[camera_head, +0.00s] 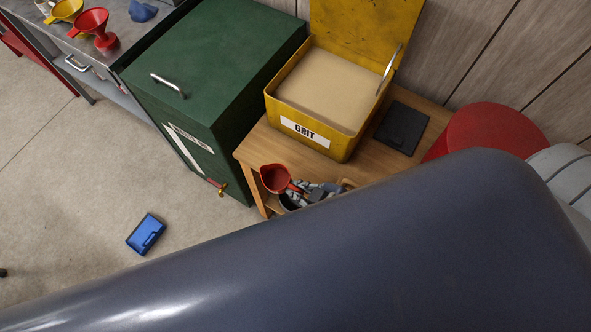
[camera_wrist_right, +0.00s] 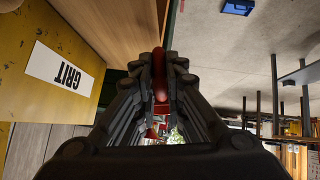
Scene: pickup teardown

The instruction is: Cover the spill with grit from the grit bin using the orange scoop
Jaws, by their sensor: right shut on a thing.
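The yellow grit bin (camera_head: 345,147) stands on a wooden table with its lid up, holding pale sandy grit. It also shows in the wrist view (camera_wrist_right: 25,88), its GRIT label on the left. The orange scoop (camera_head: 274,178), which looks red here, is just off the table's front edge, below and left of the bin. Its bowl looks empty. My right gripper (camera_head: 322,191) is shut on its handle, which also shows between the fingers in the wrist view (camera_wrist_right: 160,75). My left gripper and the spill are not in view.
A green cabinet (camera_head: 215,65) stands left of the table (camera_head: 258,148). A dark flat pad (camera_head: 402,127) and a red drum (camera_head: 490,133) are to the right. A blue box (camera_head: 146,234) lies on the floor. A large dark blue-grey surface hides the lower part of the head view.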

